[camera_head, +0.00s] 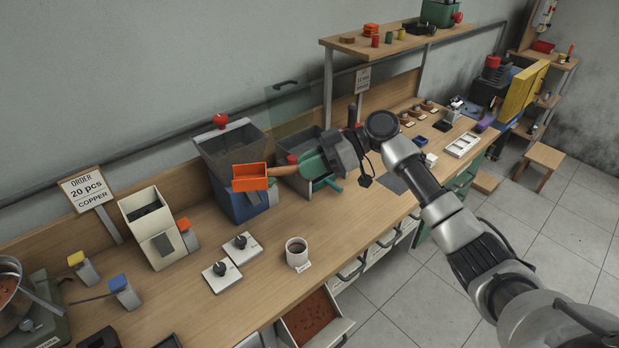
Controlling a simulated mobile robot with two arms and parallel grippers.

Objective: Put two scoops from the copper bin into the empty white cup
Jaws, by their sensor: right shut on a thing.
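My right gripper (308,166) is shut on the brown handle of an orange scoop (250,178). The scoop is held out to the left, in front of the grey and blue machine with a red knob (232,146). I cannot tell whether the scoop holds anything. A white cup (297,257) with a small label stands on the bench, below and right of the scoop; its inside looks dark brown. An open drawer-like bin (340,328) with reddish copper-coloured bits lies low at the bench's front edge. My left gripper is out of view.
Two white plates with black knobs (228,258) lie left of the cup. A cream hopper (148,228) and an order sign reading 20 pcs copper (88,190) stand further left. A grey open bin (308,150) is behind my right gripper. Bare bench surrounds the cup.

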